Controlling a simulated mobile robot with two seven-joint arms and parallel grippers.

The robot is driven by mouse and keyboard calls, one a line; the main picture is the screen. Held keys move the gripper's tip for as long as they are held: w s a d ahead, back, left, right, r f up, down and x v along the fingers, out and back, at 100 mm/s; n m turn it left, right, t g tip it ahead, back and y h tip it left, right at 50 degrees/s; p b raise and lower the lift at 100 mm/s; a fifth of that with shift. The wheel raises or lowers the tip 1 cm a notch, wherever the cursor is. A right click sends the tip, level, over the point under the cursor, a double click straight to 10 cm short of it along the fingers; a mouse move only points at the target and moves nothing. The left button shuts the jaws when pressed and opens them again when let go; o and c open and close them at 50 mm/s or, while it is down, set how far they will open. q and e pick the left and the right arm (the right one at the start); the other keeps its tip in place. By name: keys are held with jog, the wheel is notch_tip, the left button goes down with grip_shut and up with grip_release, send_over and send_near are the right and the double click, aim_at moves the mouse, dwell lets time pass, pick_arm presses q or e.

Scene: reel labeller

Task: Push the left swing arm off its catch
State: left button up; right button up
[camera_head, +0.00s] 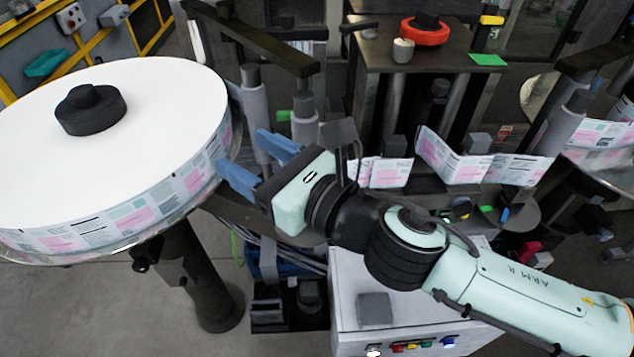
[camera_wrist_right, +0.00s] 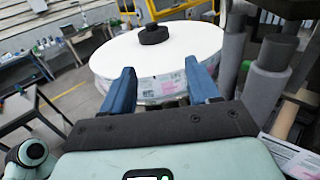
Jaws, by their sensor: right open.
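The left swing arm (camera_head: 255,38) looks to be the dark bar slanting across the upper left of the head view. Grey upright rollers (camera_head: 254,105) stand below it; similar rollers (camera_wrist_right: 268,80) fill the right of the wrist view. I cannot make out its catch. My right gripper (camera_head: 245,158) reaches in from the right, its blue fingers apart and empty, pointing at the large reel's edge. It is in front of the rollers and below the bar; contact with them cannot be told. In the wrist view the gripper (camera_wrist_right: 160,68) is open toward the reel. My left gripper is not in view.
The large white-topped label reel (camera_head: 160,90) fills the left, close to my fingertips; it also shows in the wrist view (camera_wrist_right: 190,45). A printed label strip (camera_head: 385,172) runs behind my forearm. A white control box (camera_head: 350,290) with coloured buttons stands below. A red knob (camera_head: 425,35) tops the machine.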

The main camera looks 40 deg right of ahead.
pick_arm(q)
jog(key=shift+w+r+p, duration=0.4)
jog(key=shift+r, duration=0.2)
jog(key=shift+w+r+p, duration=0.35)
jog(key=shift+w+r, duration=0.05)
jog(key=shift+r, duration=0.2)
pick_arm(e)
jog(key=s+d, duration=0.2)
jog(key=s, duration=1)
jog(key=shift+s+d, duration=0.15)
jog(key=shift+d, duration=0.1)
